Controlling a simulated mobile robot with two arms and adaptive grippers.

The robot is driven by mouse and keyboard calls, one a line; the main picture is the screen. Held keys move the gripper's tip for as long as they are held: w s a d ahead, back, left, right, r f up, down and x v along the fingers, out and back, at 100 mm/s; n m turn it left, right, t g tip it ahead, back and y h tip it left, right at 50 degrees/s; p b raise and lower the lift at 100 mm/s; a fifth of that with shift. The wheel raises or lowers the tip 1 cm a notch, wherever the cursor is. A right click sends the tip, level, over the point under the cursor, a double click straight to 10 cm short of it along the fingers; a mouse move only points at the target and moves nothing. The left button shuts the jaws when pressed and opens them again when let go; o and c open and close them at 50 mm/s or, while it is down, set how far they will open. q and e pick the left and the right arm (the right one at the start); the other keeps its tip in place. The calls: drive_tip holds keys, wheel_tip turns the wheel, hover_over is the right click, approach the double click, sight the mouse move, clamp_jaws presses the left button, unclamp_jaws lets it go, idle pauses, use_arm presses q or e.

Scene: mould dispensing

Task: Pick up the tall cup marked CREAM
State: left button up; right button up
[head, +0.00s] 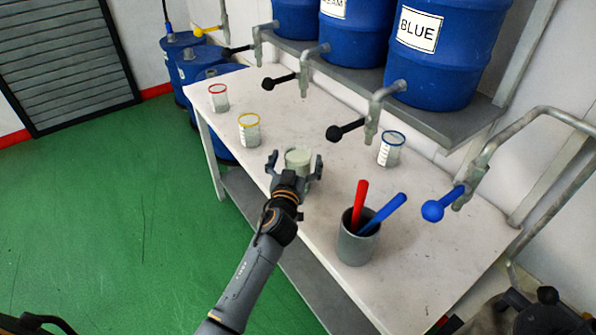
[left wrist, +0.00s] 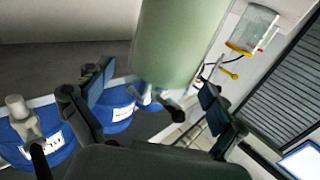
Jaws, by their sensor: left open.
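A pale cream-green cup (head: 298,157) stands on the white table in the head view. No lettering is readable on it. My left gripper (head: 295,165) is open, with one finger on either side of this cup. In the left wrist view the cup (left wrist: 178,40) fills the top middle, and the open fingers (left wrist: 158,98) flank its near end. I cannot tell whether the fingers touch it. My right gripper cannot be made out.
Clear cups with red (head: 218,98), yellow (head: 250,131) and blue (head: 391,150) rims stand on the table (head: 440,225). A grey holder (head: 357,243) with red and blue handles stands right of my gripper. Taps overhang the back; blue drums (head: 430,60) sit above.

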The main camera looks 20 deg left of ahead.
use_arm(q)
drive_tip(key=shift+w, duration=0.8)
drive_tip(key=shift+s, duration=0.1)
drive_tip(key=shift+c, duration=0.6)
drive_tip(key=c, duration=1.8)
drive_tip(key=shift+r, duration=0.2)
